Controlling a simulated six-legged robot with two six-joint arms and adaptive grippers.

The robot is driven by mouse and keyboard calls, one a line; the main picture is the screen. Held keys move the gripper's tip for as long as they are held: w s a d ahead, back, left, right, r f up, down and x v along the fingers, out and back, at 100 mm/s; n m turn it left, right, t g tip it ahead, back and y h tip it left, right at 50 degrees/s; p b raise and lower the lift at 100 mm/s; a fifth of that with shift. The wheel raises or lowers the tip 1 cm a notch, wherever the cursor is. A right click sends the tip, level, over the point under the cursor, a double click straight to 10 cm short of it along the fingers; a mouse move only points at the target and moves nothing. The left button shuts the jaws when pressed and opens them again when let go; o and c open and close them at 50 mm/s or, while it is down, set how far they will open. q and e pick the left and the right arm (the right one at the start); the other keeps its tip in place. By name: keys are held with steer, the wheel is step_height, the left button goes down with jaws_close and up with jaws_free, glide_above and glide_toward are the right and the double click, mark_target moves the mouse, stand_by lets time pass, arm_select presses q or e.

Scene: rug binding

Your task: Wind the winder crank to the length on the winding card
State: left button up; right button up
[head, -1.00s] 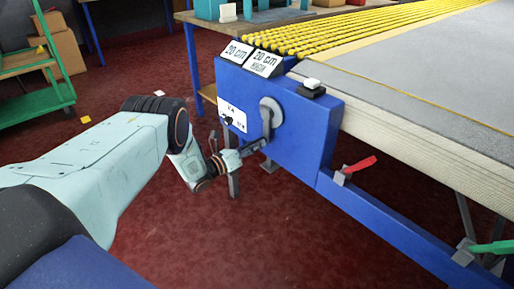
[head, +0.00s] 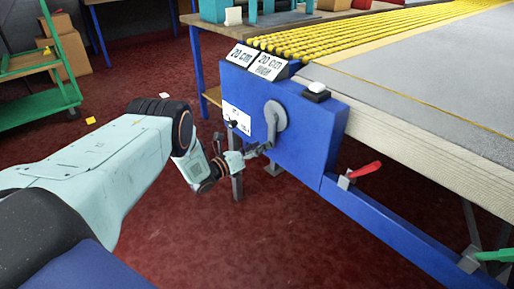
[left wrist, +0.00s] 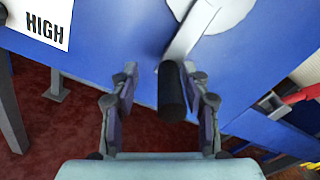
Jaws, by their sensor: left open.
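The blue winder box (head: 306,125) is fixed to the near corner of the table. Its crank (head: 274,116) has a grey round hub and an arm hanging downward. My left gripper (head: 257,151) is at the lower end of that arm. In the left wrist view the dark crank handle (left wrist: 171,95) stands between the two open fingers of the left gripper (left wrist: 163,75), nearer the right finger. Two cards on top of the box read "20 cm": a left card (head: 241,55) and a right card (head: 269,66) with a smaller word below. My right gripper is not in view.
A white label (head: 237,119) with a black knob is on the box front; "HIGH" is legible on it in the left wrist view. A black-and-white button (head: 316,92) tops the box. A red lever (head: 364,171) and green lever (head: 493,254) sit along the blue rail.

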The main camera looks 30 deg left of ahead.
arm_select(q)
steer(key=shift+s, duration=0.1)
steer(key=shift+s+a+f, duration=0.1)
steer(key=shift+s+a, duration=0.05)
steer(key=shift+s, duration=0.1)
steer(key=v, duration=1.1)
steer(key=shift+s, duration=0.15)
